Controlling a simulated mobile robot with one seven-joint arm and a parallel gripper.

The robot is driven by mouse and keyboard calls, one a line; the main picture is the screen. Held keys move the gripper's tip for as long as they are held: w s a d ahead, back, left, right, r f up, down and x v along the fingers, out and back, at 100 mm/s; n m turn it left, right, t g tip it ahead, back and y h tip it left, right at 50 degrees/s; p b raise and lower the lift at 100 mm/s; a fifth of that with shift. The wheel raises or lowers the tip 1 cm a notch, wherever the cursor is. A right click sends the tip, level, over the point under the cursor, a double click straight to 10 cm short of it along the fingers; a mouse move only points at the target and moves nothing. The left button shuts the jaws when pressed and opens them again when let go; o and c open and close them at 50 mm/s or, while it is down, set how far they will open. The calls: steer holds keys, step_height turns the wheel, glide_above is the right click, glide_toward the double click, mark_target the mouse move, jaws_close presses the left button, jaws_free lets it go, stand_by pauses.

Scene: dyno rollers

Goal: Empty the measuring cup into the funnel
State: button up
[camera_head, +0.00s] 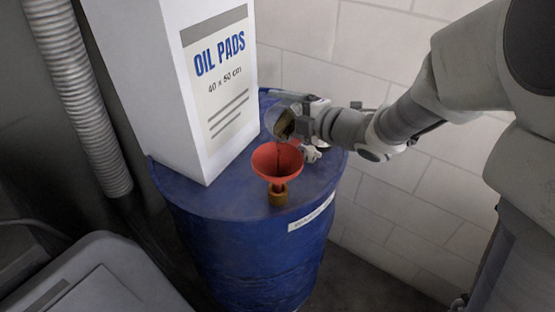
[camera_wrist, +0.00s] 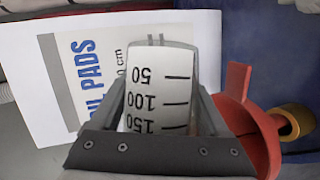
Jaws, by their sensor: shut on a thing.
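My gripper (camera_head: 300,126) is shut on the measuring cup (camera_head: 283,123), above the drum. The cup is tipped over the red funnel (camera_head: 277,160). Dark liquid shows at its mouth, and a thin dark streak runs down towards the funnel's bowl. In the wrist view, the white cup (camera_wrist: 160,92) with marks 50, 100 and 150 sits between my gripper's jaws (camera_wrist: 165,105). The funnel (camera_wrist: 240,100) is at the right there, partly hidden. How much liquid is left in the cup cannot be seen.
The blue drum (camera_head: 245,250) carries a tall white box marked OIL PADS (camera_head: 175,110), left of the funnel. A small white item (camera_head: 312,153) lies behind the funnel. A grey hose (camera_head: 80,95) and grey lidded bin (camera_head: 95,285) are at left; a block wall stands behind.

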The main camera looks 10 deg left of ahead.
steer(key=shift+s+a+f+n+t+b, duration=0.15)
steer(key=shift+f+n+t+b, duration=0.4)
steer(key=shift+b, duration=2.2)
steer(key=shift+s+r+n+b, duration=0.15)
steer(key=shift+r+n+b, duration=0.2)
steer(key=shift+b, duration=0.35)
steer(key=shift+b, duration=0.7)
